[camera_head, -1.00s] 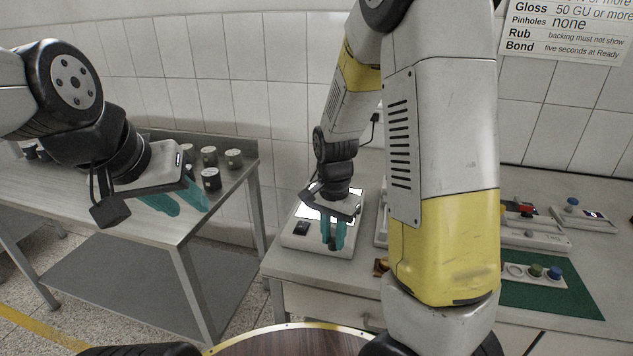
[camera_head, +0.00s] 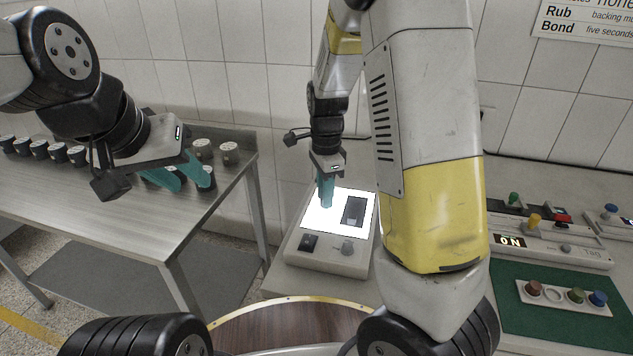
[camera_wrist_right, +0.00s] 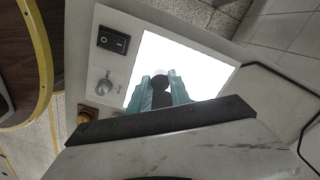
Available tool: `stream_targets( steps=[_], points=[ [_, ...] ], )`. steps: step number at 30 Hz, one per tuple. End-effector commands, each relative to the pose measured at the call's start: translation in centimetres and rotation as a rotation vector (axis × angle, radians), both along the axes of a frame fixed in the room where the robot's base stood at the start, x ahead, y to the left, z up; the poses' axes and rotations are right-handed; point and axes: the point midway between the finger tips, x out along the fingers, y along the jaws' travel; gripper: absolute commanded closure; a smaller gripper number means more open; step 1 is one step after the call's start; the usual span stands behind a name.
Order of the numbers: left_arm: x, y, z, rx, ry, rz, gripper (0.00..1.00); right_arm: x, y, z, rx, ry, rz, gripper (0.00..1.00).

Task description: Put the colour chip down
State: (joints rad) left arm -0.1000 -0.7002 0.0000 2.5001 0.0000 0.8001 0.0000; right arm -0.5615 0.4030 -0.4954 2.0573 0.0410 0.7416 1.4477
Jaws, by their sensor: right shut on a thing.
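My right gripper (camera_head: 326,203) is over the left part of the lit white panel (camera_head: 315,218) of a light box (camera_head: 300,258), fingers pointing down. In the right wrist view, its teal fingers (camera_wrist_right: 163,92) are shut on a small dark piece, the colour chip (camera_wrist_right: 160,84), seen against the bright panel. The fingers mostly hide the chip in the head view, and I cannot tell if it touches the panel. A dark rectangle (camera_head: 353,211) with a paler lower end shows on the panel's right part. My left gripper (camera_head: 184,180) is open over the steel table at left.
The light box has a black switch (camera_head: 310,243) and a knob (camera_head: 347,248) in front. Several small pots (camera_head: 58,151) stand on the steel table (camera_head: 90,205).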

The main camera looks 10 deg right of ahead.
Motion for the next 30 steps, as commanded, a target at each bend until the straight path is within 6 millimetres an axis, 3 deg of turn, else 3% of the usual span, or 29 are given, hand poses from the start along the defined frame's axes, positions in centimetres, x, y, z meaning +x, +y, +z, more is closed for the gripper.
stream_targets(
  steps=[4, 12, 19, 30],
  points=[
    [0.0, 0.0, 0.0, 0.000, 0.000, 0.000, 0.64, 2.9, -0.2, -0.3, -0.001, 0.000, -0.001, 1.00],
    [0.0, 0.0, 0.0, 0.000, 0.000, 0.000, 0.64, 5.0, -0.3, -0.5, 0.000, 0.001, 0.000, 1.00],
    [0.0, 0.0, 0.0, 0.000, 0.000, 0.000, 0.64, 4.9, -0.3, -3.8, -0.001, 0.003, 0.001, 1.00],
    [0.0, 0.0, 0.0, 0.000, 0.000, 0.000, 0.64, 4.9, -0.2, -4.3, 0.000, 0.001, 0.001, 1.00]
  ],
)
